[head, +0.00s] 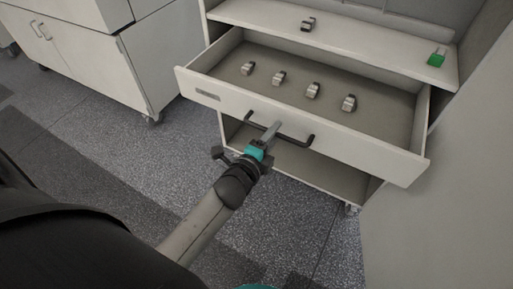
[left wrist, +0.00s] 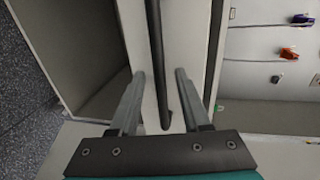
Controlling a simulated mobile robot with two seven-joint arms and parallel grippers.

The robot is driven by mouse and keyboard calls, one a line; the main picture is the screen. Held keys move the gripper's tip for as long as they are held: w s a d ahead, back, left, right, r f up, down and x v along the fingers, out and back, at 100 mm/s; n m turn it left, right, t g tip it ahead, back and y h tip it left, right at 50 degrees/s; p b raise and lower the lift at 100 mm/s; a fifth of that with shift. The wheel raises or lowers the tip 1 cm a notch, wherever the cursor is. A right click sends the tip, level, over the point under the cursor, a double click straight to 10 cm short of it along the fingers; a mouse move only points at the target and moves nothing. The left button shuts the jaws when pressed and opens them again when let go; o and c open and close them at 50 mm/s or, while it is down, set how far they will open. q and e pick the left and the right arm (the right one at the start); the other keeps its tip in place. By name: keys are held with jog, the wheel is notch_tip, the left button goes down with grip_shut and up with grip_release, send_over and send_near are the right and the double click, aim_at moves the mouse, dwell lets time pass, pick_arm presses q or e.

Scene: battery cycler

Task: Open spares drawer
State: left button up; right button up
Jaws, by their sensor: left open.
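The spares drawer (head: 300,125) is pulled out of the white cabinet. Several small silver-and-dark parts (head: 312,90) stand in a row inside it. Its dark bar handle (head: 294,137) runs across the front. In the left wrist view the handle (left wrist: 157,60) passes between the two open fingers (left wrist: 160,100), with a gap on each side. The drawer front (left wrist: 187,50) lies just beyond the fingers.
A shelf (head: 350,50) above the drawer bears a dark clip-like part (head: 308,24) and a green block (head: 437,57). An open compartment lies below the drawer. Another white cabinet (head: 100,60) on wheels stands at the left. Speckled floor (head: 150,150) lies clear between them.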

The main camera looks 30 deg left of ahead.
pick_arm(q)
jog(key=p+v, duration=0.2)
jog(key=v, duration=1.2)
jog(key=shift+p, duration=0.4)
pick_arm(e)
jog(key=shift+s+d+r, duration=0.1)
jog(key=shift+s+d, duration=0.15)
jog(key=shift+s, duration=0.5)
jog(key=shift+s+d+r, duration=0.15)
jog(key=shift+s+d, duration=0.1)
jog(key=shift+s, duration=0.5)
jog(key=shift+s+d+r, duration=0.1)
jog(key=shift+s+d, duration=0.15)
jog(key=shift+s, duration=0.5)
pick_arm(q)
jog(key=s+f+n+g, duration=0.3)
jog(key=s+f+n, duration=0.1)
jog(key=f, duration=0.8)
jog(key=s+f+n+g, duration=0.3)
jog(key=f+n+g, duration=0.15)
jog(key=f, duration=0.75)
jog(key=s+a+f+n+g, duration=0.2)
jog(key=s+f+n+g, duration=0.1)
jog(key=s+f, duration=0.3)
jog(key=s+a+f+n+g+y, duration=0.1)
jog(key=s+a+f+n+g, duration=0.2)
jog(key=s+f, duration=0.4)
jog(key=shift+s+n, duration=0.85)
jog(key=shift+s, duration=0.15)
